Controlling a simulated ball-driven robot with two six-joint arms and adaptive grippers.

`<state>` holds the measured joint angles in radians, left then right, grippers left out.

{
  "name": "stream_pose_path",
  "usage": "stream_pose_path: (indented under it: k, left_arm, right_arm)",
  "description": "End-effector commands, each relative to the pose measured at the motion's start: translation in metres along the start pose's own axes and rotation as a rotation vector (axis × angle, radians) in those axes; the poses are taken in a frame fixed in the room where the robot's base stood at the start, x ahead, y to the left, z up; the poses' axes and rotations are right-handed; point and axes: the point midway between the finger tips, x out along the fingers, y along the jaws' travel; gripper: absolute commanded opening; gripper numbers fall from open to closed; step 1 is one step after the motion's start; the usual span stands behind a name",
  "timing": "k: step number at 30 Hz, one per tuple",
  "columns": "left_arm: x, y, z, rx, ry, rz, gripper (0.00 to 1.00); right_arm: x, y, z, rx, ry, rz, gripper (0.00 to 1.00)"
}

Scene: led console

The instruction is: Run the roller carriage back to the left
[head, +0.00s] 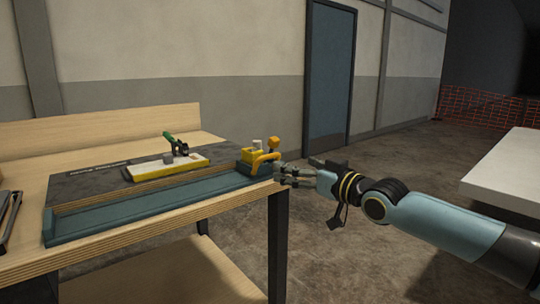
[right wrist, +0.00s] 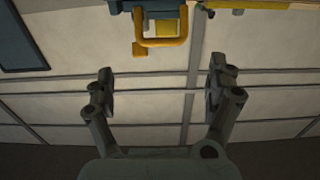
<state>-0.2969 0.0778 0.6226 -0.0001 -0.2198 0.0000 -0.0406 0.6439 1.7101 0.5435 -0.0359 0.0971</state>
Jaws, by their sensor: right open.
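The roller carriage (head: 256,154), with a yellow top and a yellow loop handle (head: 266,161), sits at the right end of a long teal track (head: 135,211) on the wooden bench. My right gripper (head: 287,173) is just right of the carriage, beyond the bench's right end. In the right wrist view the handle (right wrist: 161,43) hangs ahead of the open, empty fingers (right wrist: 161,88), centred between them and apart from them. The carriage body (right wrist: 186,8) is cut off at the top of that view. My left gripper does not show.
A yellow-edged white tray (head: 168,167) with a green-handled tool (head: 170,139) lies behind the track on a dark panel (head: 88,180). The track left of the carriage looks clear. A white table (head: 508,170) stands at the far right.

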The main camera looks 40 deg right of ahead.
Motion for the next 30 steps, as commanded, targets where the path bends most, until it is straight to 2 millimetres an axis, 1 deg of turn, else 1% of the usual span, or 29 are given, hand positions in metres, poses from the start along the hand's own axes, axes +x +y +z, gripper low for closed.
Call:
stream_pose_path:
  k: [3, 7, 11, 15, 18, 21, 24, 30]
  left_arm:
    - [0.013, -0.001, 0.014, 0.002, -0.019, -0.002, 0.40]
    - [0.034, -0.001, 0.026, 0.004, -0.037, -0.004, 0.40]
    - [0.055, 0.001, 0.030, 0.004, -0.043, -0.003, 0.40]
    - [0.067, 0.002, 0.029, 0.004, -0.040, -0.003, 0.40]
    - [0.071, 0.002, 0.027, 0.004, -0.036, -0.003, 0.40]
    - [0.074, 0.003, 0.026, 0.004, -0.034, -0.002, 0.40]
    - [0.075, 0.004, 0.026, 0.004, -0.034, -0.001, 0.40]
    - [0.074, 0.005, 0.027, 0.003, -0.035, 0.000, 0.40]
  right_arm:
    - [0.010, 0.000, 0.005, 0.002, 0.003, 0.002, 0.89]
    - [0.027, 0.000, 0.009, 0.003, 0.002, 0.001, 0.89]
    - [0.054, 0.000, 0.009, 0.006, 0.002, 0.002, 0.89]
    - [0.080, 0.000, 0.007, 0.005, 0.001, 0.003, 0.89]
    - [0.093, 0.000, 0.005, 0.005, 0.000, 0.003, 0.89]
    - [0.102, 0.000, 0.004, 0.004, -0.001, 0.003, 0.89]
    - [0.106, 0.000, 0.003, 0.002, -0.001, 0.002, 0.89]
    - [0.106, 0.000, 0.002, 0.001, -0.001, 0.001, 0.89]
